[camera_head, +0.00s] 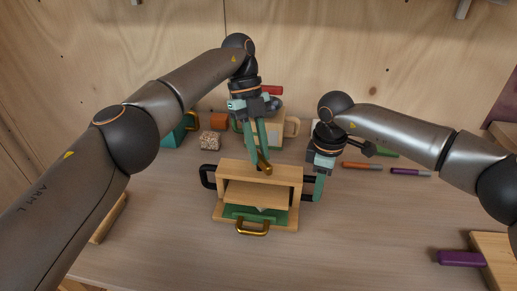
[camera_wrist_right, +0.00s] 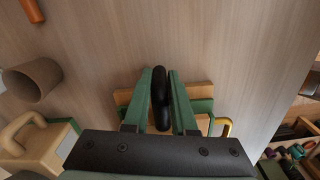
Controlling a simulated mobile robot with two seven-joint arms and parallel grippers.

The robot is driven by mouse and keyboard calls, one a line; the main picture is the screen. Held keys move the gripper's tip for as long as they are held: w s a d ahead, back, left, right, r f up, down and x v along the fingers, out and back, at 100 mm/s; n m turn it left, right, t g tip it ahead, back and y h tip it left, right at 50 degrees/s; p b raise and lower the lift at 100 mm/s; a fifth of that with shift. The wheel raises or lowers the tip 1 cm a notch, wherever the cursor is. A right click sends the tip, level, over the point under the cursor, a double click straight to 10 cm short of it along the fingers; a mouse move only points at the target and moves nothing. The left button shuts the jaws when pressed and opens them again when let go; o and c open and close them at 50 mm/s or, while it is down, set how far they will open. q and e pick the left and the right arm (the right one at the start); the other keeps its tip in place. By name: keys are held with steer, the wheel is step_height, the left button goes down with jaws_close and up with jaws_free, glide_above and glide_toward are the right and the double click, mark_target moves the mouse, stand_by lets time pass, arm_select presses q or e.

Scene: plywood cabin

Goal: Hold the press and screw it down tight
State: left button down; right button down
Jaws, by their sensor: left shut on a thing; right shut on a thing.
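The press (camera_head: 290,172) is a wooden frame standing upright on the table, with a black handle on each side and a gold handle (camera_head: 252,231) at its front. A wooden plate (camera_head: 257,194) sits inside the frame above a green base (camera_head: 236,213). My left gripper (camera_head: 264,163) points down over the top beam, shut on the gold screw handle (camera_head: 266,169). Its fingers hide part of the screw. My right gripper (camera_head: 319,187) is shut on the press's right black handle (camera_head: 308,180); that handle also shows between the green fingers in the right wrist view (camera_wrist_right: 161,100).
Behind the press stand a speckled cube (camera_head: 210,141), a teal box (camera_head: 173,137) and a light wooden mug-like block (camera_head: 291,127). Orange (camera_head: 362,166) and purple (camera_head: 411,173) sticks lie at right. A purple-handled thing (camera_head: 461,258) lies front right.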

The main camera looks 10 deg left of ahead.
arm_select(q)
steer(key=c, duration=0.8)
jaws_free()
steer(key=shift+n, duration=0.3)
